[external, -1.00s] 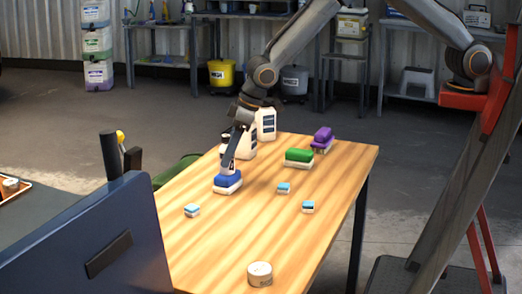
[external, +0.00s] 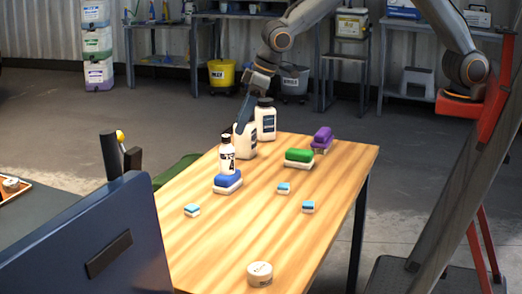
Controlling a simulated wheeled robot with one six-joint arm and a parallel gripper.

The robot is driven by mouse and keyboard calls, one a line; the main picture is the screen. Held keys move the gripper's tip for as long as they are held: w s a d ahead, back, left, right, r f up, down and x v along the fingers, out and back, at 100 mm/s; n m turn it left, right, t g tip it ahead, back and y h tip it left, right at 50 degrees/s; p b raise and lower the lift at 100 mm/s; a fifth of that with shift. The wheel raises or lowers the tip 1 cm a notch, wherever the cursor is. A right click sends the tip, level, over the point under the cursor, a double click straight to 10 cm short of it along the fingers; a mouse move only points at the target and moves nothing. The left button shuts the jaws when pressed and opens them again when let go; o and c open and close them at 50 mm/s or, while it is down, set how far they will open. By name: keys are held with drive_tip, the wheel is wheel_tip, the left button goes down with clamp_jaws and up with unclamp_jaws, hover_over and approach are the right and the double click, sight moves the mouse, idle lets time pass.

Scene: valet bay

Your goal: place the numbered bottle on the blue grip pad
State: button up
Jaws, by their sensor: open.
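A second white jug (external: 265,120) stands behind. A green pad (external: 299,157) and a purple pad (external: 322,138) lie to the right. Several small blue-topped blocks (external: 284,188) and a round white tin (external: 260,274) are on the table (external: 262,222). The front middle is mostly clear.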

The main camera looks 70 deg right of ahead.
drive_tip(key=s+d+m+h, duration=0.1)
drive_tip(key=s+d, duration=0.3)
drive_tip(key=d, duration=1)
drive_tip(key=s+d+f+m+g, duration=0.2)
drive_tip(key=s+d+m+g, duration=0.1)
drive_tip(key=s+d, duration=2)
drive_tip(key=shift+s+f+h, duration=0.3)
drive_tip(key=shift+s+h, duration=0.1)
